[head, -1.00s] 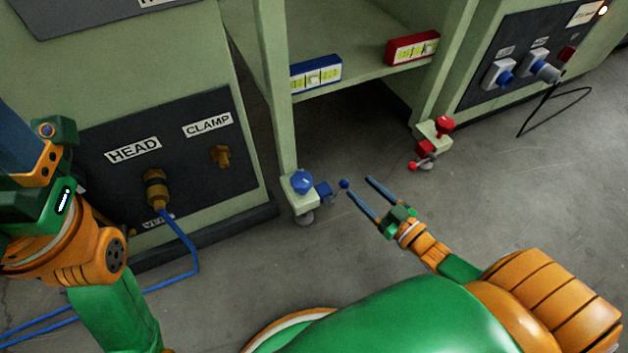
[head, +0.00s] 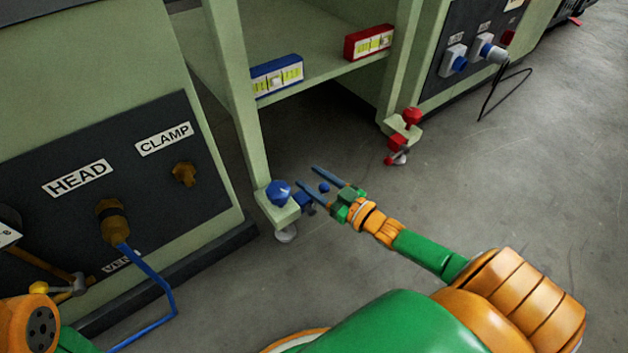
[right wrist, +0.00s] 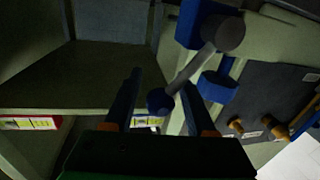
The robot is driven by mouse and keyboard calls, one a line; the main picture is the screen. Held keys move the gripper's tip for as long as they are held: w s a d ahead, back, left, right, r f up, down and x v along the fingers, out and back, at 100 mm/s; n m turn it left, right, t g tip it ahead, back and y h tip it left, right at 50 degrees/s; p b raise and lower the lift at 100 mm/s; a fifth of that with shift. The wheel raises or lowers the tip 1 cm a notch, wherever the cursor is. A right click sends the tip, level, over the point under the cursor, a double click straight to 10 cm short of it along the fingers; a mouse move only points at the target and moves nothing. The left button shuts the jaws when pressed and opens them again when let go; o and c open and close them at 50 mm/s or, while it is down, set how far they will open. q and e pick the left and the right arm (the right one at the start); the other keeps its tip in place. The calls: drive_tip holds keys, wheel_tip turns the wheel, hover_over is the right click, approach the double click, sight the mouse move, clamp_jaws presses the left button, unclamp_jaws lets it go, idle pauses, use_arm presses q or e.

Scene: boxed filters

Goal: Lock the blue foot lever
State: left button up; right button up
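The blue foot lever (head: 304,200) is at the near left foot of the green cart, beside a round blue knob (head: 278,192). Its blue ball end (head: 324,188) shows between the two fingers of my right gripper (head: 308,176). In the right wrist view the lever's grey rod (right wrist: 190,72) slants down left to the blue ball (right wrist: 158,102), which sits between the open fingers (right wrist: 160,95). A gap shows on both sides of the ball. My left gripper is out of the head view; only part of that arm shows at lower left.
A red foot lever (head: 397,150) is at the cart's other foot. A blue box (head: 277,76) and a red box (head: 369,42) lie on the shelf. A HEAD/CLAMP panel (head: 150,185) with a blue hose (head: 165,290) stands left. Floor at right is clear.

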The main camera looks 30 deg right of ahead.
clamp_jaws()
idle(1.2)
